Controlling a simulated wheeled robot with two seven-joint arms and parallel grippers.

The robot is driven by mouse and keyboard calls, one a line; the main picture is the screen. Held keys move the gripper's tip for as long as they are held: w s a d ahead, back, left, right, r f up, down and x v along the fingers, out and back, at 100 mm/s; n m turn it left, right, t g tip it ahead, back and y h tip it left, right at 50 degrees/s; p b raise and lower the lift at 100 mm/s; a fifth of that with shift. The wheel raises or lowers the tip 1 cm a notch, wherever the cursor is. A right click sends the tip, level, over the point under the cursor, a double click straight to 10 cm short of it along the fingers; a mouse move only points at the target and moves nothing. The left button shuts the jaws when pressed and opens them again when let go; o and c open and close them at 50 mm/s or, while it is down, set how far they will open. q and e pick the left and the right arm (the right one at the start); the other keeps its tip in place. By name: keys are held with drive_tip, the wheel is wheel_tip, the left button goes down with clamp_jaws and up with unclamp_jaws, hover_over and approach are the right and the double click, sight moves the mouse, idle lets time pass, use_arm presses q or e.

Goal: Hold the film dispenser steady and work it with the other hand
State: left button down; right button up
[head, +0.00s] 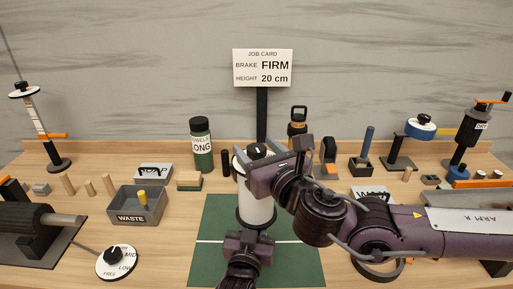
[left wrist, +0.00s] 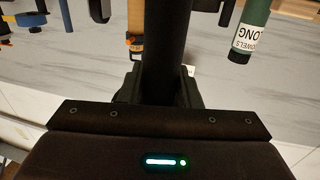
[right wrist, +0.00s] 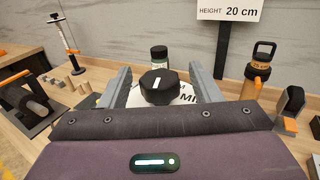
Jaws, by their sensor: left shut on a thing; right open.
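The film dispenser (head: 257,208) stands upright on the green mat, with a white roll body above a black lower part. My left gripper (head: 248,236) is at its lower front. In the left wrist view it is shut on a dark upright column (left wrist: 166,45) of the dispenser. My right gripper (head: 268,160) is at the dispenser's top. In the right wrist view its open fingers stand on both sides of a black knob (right wrist: 158,88) with a white mark, apart from it. A white lettered dial (right wrist: 133,98) lies under the knob, partly hidden.
A job card (head: 262,67) reads brake FIRM, height 20 cm. A grey waste bin (head: 137,213) and a loose dial plate (head: 117,262) are to the left. A green bottle (head: 202,150) stands behind. Several tools crowd the right. The green mat (head: 215,262) is otherwise clear.

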drive_tip(key=v, duration=0.6)
drive_tip(key=shift+s+d, duration=0.2)
drive_tip(key=shift+s, duration=0.15)
drive_tip(key=shift+a, duration=0.1)
drive_tip(key=shift+s+a, duration=0.1)
drive_tip(key=shift+a, duration=0.1)
drive_tip(key=m+t+h, duration=0.2)
drive_tip(key=m+h, duration=0.2)
drive_tip(key=h, duration=0.3)
approach(259, 155)
drive_tip(key=shift+m, duration=0.3)
drive_tip(key=w, duration=0.8)
drive_tip(key=w+a, duration=0.1)
drive_tip(key=w, duration=0.3)
drive_tip(key=shift+a+f, duration=0.1)
drive_tip(key=shift+f, duration=0.05)
